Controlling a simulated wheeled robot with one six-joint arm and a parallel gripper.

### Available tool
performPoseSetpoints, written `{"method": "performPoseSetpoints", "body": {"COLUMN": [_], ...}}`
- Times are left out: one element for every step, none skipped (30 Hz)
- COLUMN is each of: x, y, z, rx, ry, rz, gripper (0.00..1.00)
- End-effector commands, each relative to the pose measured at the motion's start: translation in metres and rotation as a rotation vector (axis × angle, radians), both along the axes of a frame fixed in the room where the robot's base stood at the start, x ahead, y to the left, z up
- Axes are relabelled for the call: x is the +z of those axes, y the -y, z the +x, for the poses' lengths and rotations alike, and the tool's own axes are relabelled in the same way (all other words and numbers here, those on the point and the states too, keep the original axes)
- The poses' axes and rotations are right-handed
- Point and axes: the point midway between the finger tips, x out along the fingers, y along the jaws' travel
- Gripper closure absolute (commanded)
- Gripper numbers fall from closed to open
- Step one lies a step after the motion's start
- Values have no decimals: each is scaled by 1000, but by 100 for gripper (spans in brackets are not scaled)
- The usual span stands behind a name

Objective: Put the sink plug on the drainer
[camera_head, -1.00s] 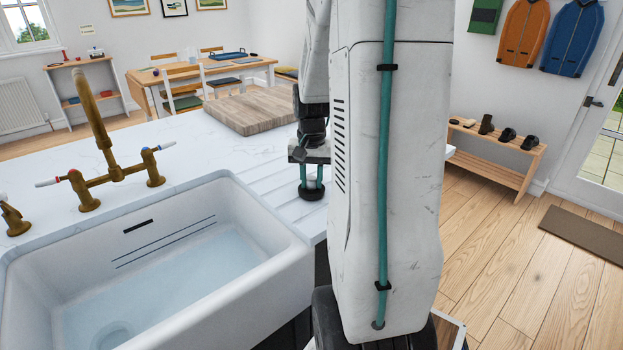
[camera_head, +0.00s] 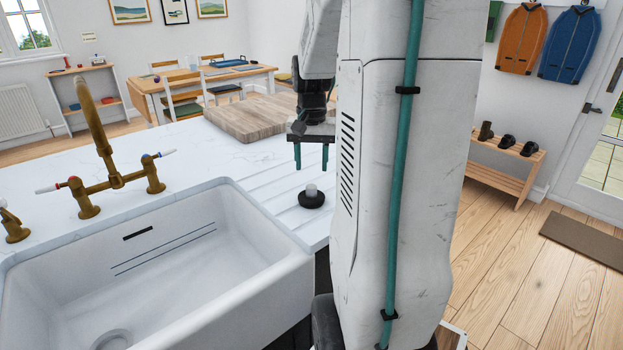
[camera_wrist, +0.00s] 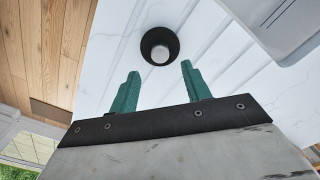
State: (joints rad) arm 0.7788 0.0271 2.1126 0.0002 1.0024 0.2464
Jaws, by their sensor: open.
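The sink plug (camera_head: 311,197) is black with a pale knob on top. It sits upright on the grooved drainer (camera_head: 264,207), to the right of the sink. It also shows in the wrist view (camera_wrist: 160,46), lying on the white grooves beyond my fingertips. My gripper (camera_head: 311,168) hangs above the plug with its two green fingers apart and empty. In the wrist view the fingers (camera_wrist: 160,72) stand wide, with a clear gap between them and the plug.
The white sink (camera_head: 150,270) lies to the left, with brass taps (camera_head: 112,180) behind it. A wooden board (camera_head: 250,118) lies on the worktop behind the drainer. My arm hides the worktop's right part.

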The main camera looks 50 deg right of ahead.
Motion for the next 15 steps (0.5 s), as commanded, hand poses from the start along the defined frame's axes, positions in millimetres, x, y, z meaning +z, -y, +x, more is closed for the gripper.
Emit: {"method": "performPoseSetpoints", "body": {"x": [11,16,23,27,31,35,38,40,43,45,47,51,55,58,63], "y": [1,1,0,1,1,0,0,0,-2,-5,-10,-21,-33,-47,-69], "z": [1,1,0,1,1,0,0,0,1,1,1,2,3,4,3], "rx": [0,0,0,0,0,0,0,0,5,12,25,51,78,111,166], "ry": [3,3,2,2,2,1,1,1,2,2,3,5,9,12,19], "rz": [-3,-3,-2,-2,-2,-1,-1,-2,-1,-2,-3,-5,-9,-12,-17], "gripper": [52,52,52,52,52,52,52,52,52,52,52,52,52,52,52]}}
